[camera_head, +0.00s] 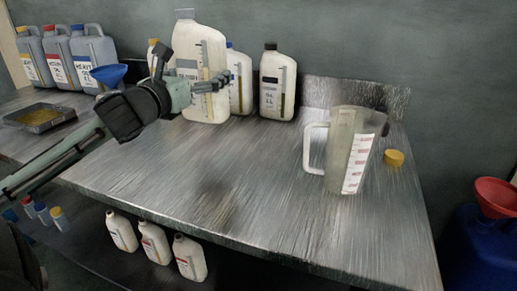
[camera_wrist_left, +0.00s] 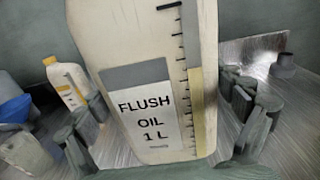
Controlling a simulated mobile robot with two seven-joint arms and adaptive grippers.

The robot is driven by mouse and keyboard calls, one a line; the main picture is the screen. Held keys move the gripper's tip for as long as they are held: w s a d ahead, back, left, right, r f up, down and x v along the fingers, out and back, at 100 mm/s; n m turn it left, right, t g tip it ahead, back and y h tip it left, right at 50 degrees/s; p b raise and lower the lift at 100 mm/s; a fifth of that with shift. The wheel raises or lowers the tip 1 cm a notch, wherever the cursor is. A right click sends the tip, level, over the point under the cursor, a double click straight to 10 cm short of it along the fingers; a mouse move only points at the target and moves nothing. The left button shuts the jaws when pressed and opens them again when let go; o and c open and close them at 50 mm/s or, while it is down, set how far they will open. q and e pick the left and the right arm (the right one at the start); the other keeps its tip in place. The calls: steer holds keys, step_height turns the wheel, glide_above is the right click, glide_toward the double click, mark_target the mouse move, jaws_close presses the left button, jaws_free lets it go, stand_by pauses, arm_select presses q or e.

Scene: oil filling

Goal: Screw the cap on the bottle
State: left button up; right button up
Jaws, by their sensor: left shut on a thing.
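My left gripper (camera_head: 200,88) is shut around the body of a large white bottle (camera_head: 214,54) at the back of the bench. In the left wrist view its label reads "FLUSH OIL 1 L", and the bottle (camera_wrist_left: 130,45) stands between the fingers (camera_wrist_left: 170,135). The wrist view cuts off the top. A loose yellow cap (camera_head: 394,158) lies on the bench at the right, beside the measuring jug. My right gripper is not in view.
A clear measuring jug (camera_head: 343,150) stands on the metal bench (camera_head: 250,190). A black-capped bottle (camera_head: 277,84) and a blue-capped bottle (camera_head: 240,80) stand right of the held bottle. A blue funnel (camera_head: 108,75) and tray (camera_head: 40,117) are at left. The bench's front middle is clear.

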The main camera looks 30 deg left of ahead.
arm_select(q)
steer(key=shift+s+r, duration=0.15)
steer(key=shift+r, duration=0.05)
steer(key=shift+d, duration=0.1)
steer(key=w+d+f, duration=0.7)
steer(key=d, duration=0.1)
steer(key=shift+w+d, duration=0.3)
steer(key=shift+w, duration=0.1)
steer(key=shift+f, duration=0.15)
steer(key=shift+f, duration=1.9)
steer(key=shift+f, duration=0.1)
steer(key=o, duration=2)
steer(key=shift+f, duration=0.15)
